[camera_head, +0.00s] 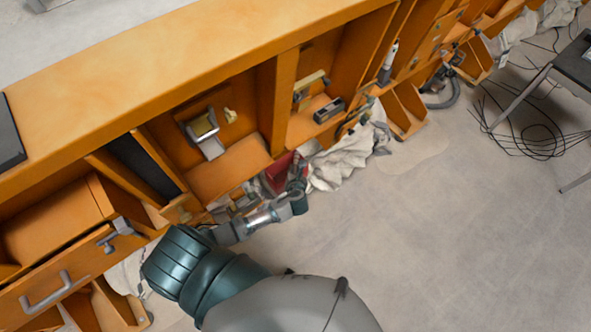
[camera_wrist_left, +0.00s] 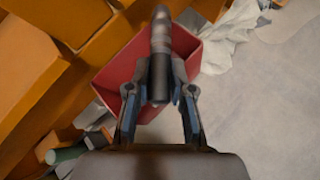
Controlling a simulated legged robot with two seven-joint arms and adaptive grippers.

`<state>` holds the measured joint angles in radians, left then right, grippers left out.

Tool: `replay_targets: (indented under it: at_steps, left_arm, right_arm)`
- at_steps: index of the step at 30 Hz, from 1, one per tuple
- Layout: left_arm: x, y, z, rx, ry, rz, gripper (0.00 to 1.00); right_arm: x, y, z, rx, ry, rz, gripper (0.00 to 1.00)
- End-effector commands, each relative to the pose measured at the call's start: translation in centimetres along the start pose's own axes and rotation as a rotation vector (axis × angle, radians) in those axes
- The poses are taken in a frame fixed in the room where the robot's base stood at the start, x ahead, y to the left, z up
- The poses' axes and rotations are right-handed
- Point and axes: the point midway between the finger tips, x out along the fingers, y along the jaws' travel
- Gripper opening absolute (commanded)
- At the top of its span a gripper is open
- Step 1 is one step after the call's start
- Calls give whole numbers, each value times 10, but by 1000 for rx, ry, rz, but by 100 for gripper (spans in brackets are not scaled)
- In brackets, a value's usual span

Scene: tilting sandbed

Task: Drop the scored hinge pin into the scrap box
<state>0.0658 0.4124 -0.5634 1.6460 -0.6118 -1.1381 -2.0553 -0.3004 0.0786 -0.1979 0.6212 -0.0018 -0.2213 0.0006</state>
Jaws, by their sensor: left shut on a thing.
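The scrap box is a red open box (camera_wrist_left: 118,72) in the left wrist view. It also shows partly in the head view (camera_head: 276,173), beside the orange bench, with my left arm covering part of it. My left gripper (camera_wrist_left: 160,84) is shut on the hinge pin (camera_wrist_left: 160,48), a dark grey banded cylinder. The pin points away from the gripper and appears over the box opening. In the head view the left gripper (camera_head: 297,172) is at the box's right side, and the pin is hard to make out. My right gripper is not in view.
The orange bench (camera_head: 140,55) with open compartments runs diagonally along the left and top. Crumpled white cloth (camera_head: 345,160) lies right of the box. A dark green cylinder (camera_wrist_left: 66,154) lies at lower left in the wrist view.

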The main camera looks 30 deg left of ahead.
Motion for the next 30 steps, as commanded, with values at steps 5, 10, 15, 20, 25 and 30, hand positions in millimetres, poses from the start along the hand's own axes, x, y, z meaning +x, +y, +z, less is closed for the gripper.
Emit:
replay_targets:
  at_steps: [5, 10, 15, 20, 25, 30]
  left_arm:
    - [17, -4, -2, 2, 2, -1, 0]
    - [16, -7, -3, 3, -3, 0, 0]
    - [17, -6, -4, 2, -2, 0, 0]
    - [22, -5, -9, 1, 0, 0, 0]
    - [25, -6, -13, 0, 0, -1, 0]
    - [25, -7, -15, 1, 1, 0, 26]
  right_arm:
    - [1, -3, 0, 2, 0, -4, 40]
    - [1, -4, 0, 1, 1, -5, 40]
    - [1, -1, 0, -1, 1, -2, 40]
    - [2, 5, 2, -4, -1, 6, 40]
    - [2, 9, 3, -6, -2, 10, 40]
    - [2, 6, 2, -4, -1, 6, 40]
